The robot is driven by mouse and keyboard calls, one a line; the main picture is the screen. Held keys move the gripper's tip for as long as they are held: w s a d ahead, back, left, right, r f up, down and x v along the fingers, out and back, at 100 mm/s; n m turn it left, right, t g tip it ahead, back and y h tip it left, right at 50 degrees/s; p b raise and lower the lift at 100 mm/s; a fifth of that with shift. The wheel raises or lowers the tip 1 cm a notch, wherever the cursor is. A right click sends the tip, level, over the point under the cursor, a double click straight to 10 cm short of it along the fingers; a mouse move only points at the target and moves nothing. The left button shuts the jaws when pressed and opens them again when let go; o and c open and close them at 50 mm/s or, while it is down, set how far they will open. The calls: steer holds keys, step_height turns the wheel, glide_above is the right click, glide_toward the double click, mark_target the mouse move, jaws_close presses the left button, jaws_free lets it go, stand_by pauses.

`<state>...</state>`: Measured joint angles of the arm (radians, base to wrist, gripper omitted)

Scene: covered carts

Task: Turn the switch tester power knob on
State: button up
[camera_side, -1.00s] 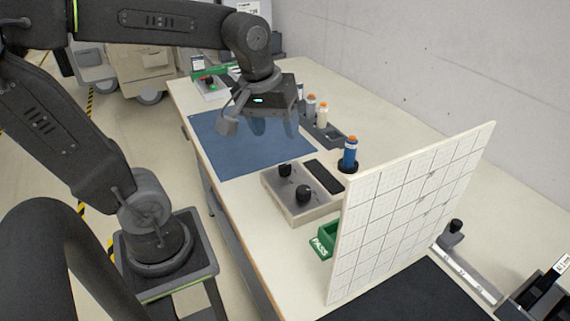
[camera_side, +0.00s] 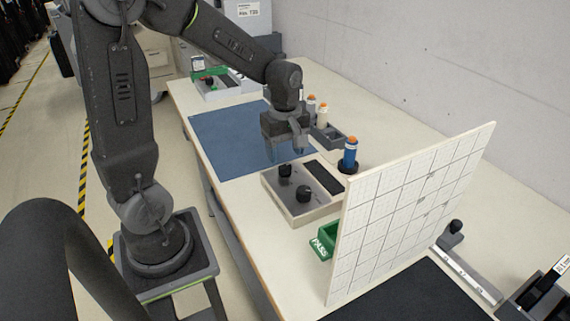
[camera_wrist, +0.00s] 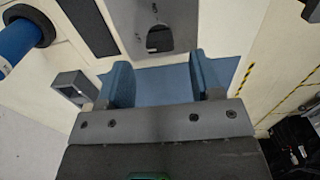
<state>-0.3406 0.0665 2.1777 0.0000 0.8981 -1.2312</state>
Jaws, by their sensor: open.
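The switch tester (camera_side: 318,207) is a pale box with a grey top plate, at mid-table in the side view. Two black knobs stand on it, a farther one (camera_side: 285,169) and a nearer one (camera_side: 303,193); I cannot tell which is the power knob. My gripper (camera_side: 287,155) points down beside the tester's far end, apart from the knobs. In the wrist view my gripper (camera_wrist: 160,83) is open and empty, with blue finger pads. Ahead of the fingers there is the tester's grey plate (camera_wrist: 150,12) with one dark knob (camera_wrist: 159,38).
A blue mat (camera_side: 225,145) lies behind the tester. A dark strip (camera_side: 324,176) and a blue bottle with an orange cap (camera_side: 350,155) are to its right. A green PASS bin (camera_side: 324,241) and an upright white gridded panel (camera_side: 405,215) stand in front.

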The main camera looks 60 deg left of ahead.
mark_target(285, 165)
steer(key=shift+f, duration=2.25)
steer(key=c, duration=0.9)
